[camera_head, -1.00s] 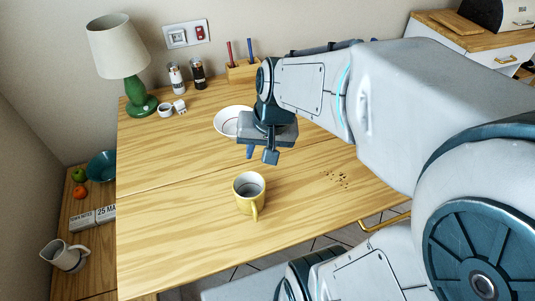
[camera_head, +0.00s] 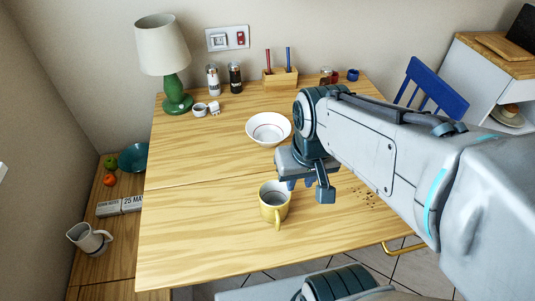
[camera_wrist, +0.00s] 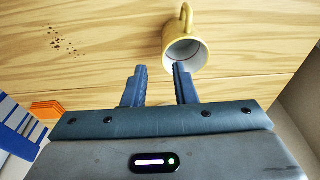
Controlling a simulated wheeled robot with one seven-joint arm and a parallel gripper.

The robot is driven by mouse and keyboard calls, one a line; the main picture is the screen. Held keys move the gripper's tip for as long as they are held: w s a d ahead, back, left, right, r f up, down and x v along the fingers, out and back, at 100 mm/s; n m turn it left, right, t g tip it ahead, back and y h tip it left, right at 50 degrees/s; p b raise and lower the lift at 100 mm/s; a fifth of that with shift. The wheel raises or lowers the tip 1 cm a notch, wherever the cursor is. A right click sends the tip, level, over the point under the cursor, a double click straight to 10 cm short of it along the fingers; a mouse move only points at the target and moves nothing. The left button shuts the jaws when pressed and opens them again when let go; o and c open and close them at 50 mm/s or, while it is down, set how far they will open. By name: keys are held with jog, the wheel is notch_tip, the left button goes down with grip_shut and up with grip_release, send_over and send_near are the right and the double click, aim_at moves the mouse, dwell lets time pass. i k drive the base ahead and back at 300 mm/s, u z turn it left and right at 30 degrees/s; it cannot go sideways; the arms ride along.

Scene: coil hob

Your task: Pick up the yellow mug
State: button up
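The yellow mug (camera_head: 274,207) stands upright on the wooden table, its handle toward the front edge. In the wrist view the mug (camera_wrist: 184,50) is just beyond the right fingertip. My gripper (camera_head: 298,184) is above the table, behind and right of the mug in the head view, and part of its fingers is hidden by the wrist. In the wrist view the two blue fingers of my gripper (camera_wrist: 160,70) are apart with nothing between them. I cannot tell whether a finger touches the mug.
A white bowl (camera_head: 268,128) stands behind my gripper. A green lamp (camera_head: 175,88), two shakers and small white cups are at the back left. A wooden pen holder (camera_head: 280,78) is at the back. Dark crumbs (camera_head: 369,198) lie right. The table's left front is bare.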

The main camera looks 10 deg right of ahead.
aim_at(274, 198)
jog(key=k, duration=0.95)
jog(key=z, duration=0.75)
jog(key=i, duration=0.75)
jog(key=u, duration=0.8)
